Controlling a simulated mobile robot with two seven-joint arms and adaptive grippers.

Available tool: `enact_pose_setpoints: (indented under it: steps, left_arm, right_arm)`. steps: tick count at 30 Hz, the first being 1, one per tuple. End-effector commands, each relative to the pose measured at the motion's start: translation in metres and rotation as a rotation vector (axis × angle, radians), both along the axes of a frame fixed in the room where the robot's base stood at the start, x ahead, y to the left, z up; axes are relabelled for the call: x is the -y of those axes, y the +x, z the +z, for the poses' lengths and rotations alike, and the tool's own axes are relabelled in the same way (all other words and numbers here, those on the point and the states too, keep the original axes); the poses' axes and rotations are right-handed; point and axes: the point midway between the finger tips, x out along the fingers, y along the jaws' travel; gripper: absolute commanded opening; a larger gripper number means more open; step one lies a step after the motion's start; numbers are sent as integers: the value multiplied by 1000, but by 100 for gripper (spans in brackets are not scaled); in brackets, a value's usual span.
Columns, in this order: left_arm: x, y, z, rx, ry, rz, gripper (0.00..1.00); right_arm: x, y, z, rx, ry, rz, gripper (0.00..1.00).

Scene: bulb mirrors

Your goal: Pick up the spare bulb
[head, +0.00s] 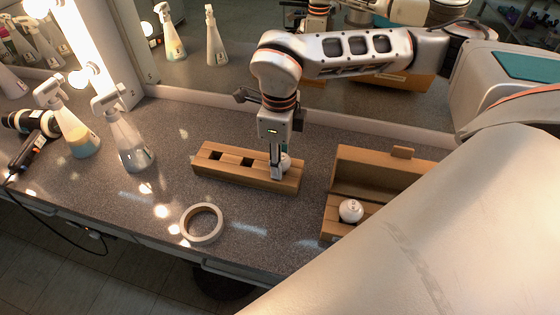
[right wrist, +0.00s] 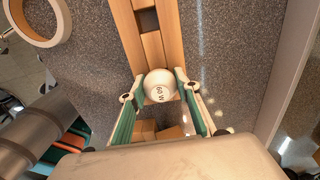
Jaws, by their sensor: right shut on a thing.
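A tan block rack (head: 222,176) with square slots lies on the grey counter. My right gripper (head: 277,170) points down at its right end. It is shut on a white bulb (head: 286,161), partly hidden by the fingers in the head view. In the right wrist view this bulb (right wrist: 160,86) reads "60 W" and sits between the two fingertips, over the rack's end (right wrist: 152,50). I cannot tell whether it still touches the slot. A second white bulb (head: 350,211) sits in an open brown box (head: 372,180) to the right. My left gripper is not in view.
A tape ring (head: 202,224) lies in front of the rack. Two spray bottles (head: 130,145) (head: 77,135) and a corded dark tool (head: 27,150) stand or lie at left. A mirror with lit bulbs (head: 82,78) at its side backs the counter.

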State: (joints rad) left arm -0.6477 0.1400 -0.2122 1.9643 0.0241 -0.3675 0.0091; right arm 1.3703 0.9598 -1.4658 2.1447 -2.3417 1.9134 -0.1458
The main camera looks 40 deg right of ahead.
Motion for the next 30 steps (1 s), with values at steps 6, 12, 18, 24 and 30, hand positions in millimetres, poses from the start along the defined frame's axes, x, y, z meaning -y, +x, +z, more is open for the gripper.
enact_pose_setpoints:
  steps: [6, 12, 18, 24, 30]
  left_arm:
    - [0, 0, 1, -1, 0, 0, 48]
    - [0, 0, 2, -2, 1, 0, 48]
    - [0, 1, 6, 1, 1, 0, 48]
    - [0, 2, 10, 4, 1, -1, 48]
    - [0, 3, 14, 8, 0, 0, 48]
  right_arm:
    - [0, 1, 14, 4, 0, 0, 12]
    - [0, 2, 46, 7, 1, 0, 12]
    - [0, 1, 93, 7, 1, 0, 12]
    - [0, 1, 144, 7, 1, 0, 12]
    - [0, 1, 181, 4, 0, -1, 12]
